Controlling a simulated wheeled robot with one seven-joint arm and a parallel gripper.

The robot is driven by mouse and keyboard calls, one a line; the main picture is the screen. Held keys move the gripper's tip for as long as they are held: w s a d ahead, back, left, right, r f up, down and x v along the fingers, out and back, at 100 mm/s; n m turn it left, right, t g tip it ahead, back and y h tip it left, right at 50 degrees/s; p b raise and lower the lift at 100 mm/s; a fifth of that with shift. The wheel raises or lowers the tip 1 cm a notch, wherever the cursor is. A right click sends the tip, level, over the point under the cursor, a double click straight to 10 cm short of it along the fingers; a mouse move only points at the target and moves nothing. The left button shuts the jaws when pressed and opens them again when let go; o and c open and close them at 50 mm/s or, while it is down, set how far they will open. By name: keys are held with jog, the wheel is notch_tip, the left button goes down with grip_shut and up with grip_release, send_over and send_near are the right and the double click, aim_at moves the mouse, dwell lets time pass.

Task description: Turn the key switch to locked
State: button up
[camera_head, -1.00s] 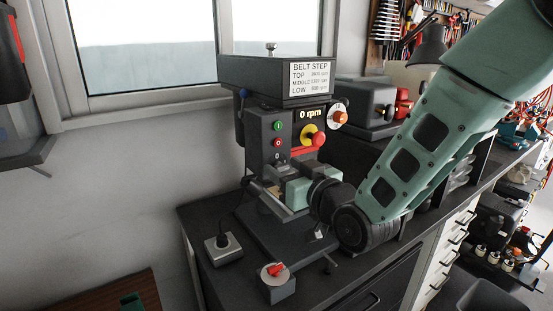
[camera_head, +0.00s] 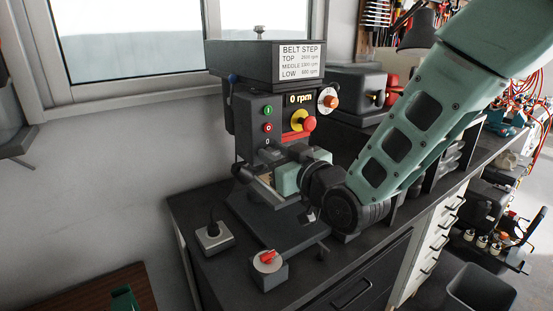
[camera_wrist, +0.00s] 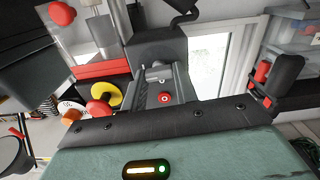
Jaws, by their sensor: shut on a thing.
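The drill press control panel (camera_head: 255,123) faces me in the head view, with a green button (camera_head: 268,111), a red button (camera_head: 268,128) and a "0" mark below. My gripper (camera_head: 271,155) is at the lower part of this panel, just under that mark. The key switch is hidden by the fingers, so its angle cannot be told. In the wrist view my two grey fingers reach to the panel around a narrow gap, with the red button (camera_wrist: 165,98) showing between them. My gripper is shut on what seems to be the key.
A red emergency stop (camera_head: 306,123) with a yellow collar and an orange knob (camera_head: 331,101) sit right of the fingers. A feed lever (camera_head: 242,172) is at lower left. A red rotary switch (camera_head: 267,257) and a grey socket box (camera_head: 212,238) stand on the bench in front.

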jog(key=shift+s+a+f+n+b, duration=0.1)
jog(key=shift+f+n+b, duration=0.05)
jog(key=shift+n+b, duration=4.6)
jog(key=shift+s+a+f+n+b, duration=0.15)
jog(key=shift+n+b, duration=3.5)
jog(key=shift+b, duration=2.05)
jog(key=shift+w+d, duration=0.1)
jog(key=o, duration=1)
